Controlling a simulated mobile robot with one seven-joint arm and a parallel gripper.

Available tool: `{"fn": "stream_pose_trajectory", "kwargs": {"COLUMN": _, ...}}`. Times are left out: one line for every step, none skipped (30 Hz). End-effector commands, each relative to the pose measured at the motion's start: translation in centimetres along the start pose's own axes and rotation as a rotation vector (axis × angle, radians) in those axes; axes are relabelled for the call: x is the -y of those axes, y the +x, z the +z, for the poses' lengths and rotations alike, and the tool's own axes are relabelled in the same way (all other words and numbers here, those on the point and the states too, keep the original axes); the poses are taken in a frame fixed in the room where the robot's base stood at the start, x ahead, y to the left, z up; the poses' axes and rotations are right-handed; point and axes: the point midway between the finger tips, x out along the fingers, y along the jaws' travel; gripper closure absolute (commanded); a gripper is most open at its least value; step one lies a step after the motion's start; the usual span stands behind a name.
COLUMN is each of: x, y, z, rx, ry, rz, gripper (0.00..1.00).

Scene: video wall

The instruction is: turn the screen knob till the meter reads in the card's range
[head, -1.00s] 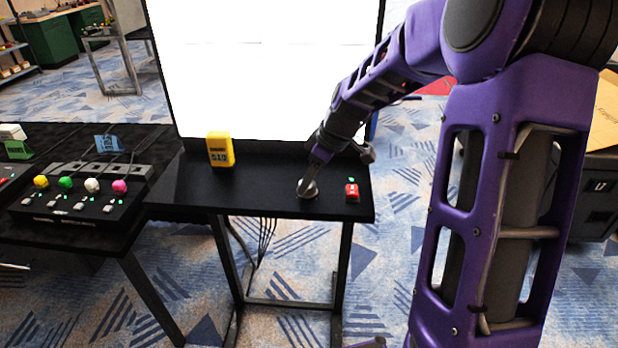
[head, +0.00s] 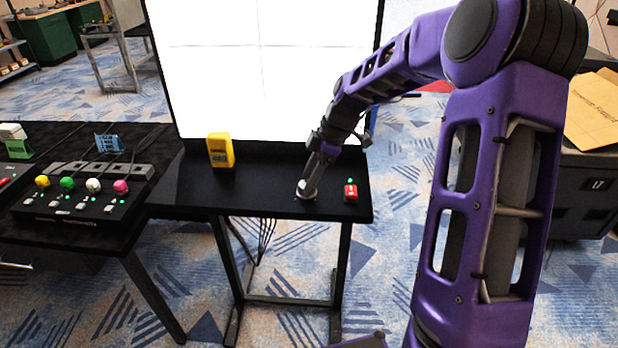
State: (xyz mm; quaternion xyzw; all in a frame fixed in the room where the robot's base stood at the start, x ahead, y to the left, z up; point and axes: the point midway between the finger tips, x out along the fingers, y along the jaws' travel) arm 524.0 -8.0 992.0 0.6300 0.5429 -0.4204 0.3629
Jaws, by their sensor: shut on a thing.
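The screen knob (head: 307,190) is a small grey round knob on the black stand's top, in front of the big white screen (head: 262,68). My gripper (head: 311,182) comes down on it from above and is shut on it. The yellow meter (head: 220,151) stands upright to the left on the same top, close to the screen. Its small display is too small to read from here. The card is not one that I can make out for certain in this view.
A red button box (head: 351,192) sits just right of the knob, near the stand's right edge. On the left table is a black panel (head: 85,203) with several coloured knobs. A blue card-like piece (head: 109,143) stands behind it. Black cases are at the right.

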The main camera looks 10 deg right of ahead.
Motion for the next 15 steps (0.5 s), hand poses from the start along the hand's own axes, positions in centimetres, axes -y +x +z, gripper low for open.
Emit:
{"fn": "stream_pose_trajectory", "kwargs": {"x": 0.07, "y": 0.09, "z": 0.15, "rx": 0.002, "ry": 0.000, "rz": -0.003, "gripper": 1.00}}
{"fn": "stream_pose_trajectory", "kwargs": {"x": 0.08, "y": 0.09, "z": 0.16, "rx": 0.002, "ry": 0.000, "rz": -0.004, "gripper": 1.00}}
{"fn": "stream_pose_trajectory", "kwargs": {"x": 0.08, "y": 0.10, "z": 0.16, "rx": 0.002, "ry": 0.000, "rz": -0.004, "gripper": 1.00}}
{"fn": "stream_pose_trajectory", "kwargs": {"x": 0.08, "y": 0.10, "z": 0.16, "rx": 0.002, "ry": 0.000, "rz": -0.004, "gripper": 1.00}}
{"fn": "stream_pose_trajectory", "kwargs": {"x": 0.08, "y": 0.10, "z": 0.17, "rx": 0.002, "ry": 0.000, "rz": -0.003, "gripper": 1.00}}
{"fn": "stream_pose_trajectory", "kwargs": {"x": 0.08, "y": 0.10, "z": 0.17, "rx": 0.002, "ry": 0.000, "rz": -0.003, "gripper": 1.00}}
{"fn": "stream_pose_trajectory", "kwargs": {"x": 0.08, "y": 0.10, "z": 0.18, "rx": 0.002, "ry": 0.000, "rz": -0.003, "gripper": 1.00}}
{"fn": "stream_pose_trajectory", "kwargs": {"x": 0.08, "y": 0.11, "z": 0.18, "rx": 0.002, "ry": 0.000, "rz": -0.003, "gripper": 1.00}}
{"fn": "stream_pose_trajectory", "kwargs": {"x": 0.08, "y": 0.11, "z": 0.18, "rx": 0.002, "ry": 0.000, "rz": -0.003, "gripper": 1.00}}
{"fn": "stream_pose_trajectory", "kwargs": {"x": 0.09, "y": 0.11, "z": 0.18, "rx": 0.002, "ry": 0.000, "rz": -0.003, "gripper": 0.48}}
{"fn": "stream_pose_trajectory", "kwargs": {"x": 0.09, "y": 0.11, "z": 0.18, "rx": 0.002, "ry": 0.000, "rz": -0.003, "gripper": 0.43}}
{"fn": "stream_pose_trajectory", "kwargs": {"x": 0.09, "y": 0.11, "z": 0.17, "rx": 0.002, "ry": 0.000, "rz": -0.003, "gripper": 0.35}}
{"fn": "stream_pose_trajectory", "kwargs": {"x": 0.08, "y": 0.11, "z": 0.16, "rx": 0.002, "ry": 0.000, "rz": -0.003, "gripper": 0.30}}
{"fn": "stream_pose_trajectory", "kwargs": {"x": 0.07, "y": 0.10, "z": 0.15, "rx": 0.002, "ry": 0.000, "rz": -0.003, "gripper": 0.25}}
{"fn": "stream_pose_trajectory", "kwargs": {"x": 0.06, "y": 0.09, "z": 0.13, "rx": 0.002, "ry": 0.000, "rz": -0.002, "gripper": 0.20}}
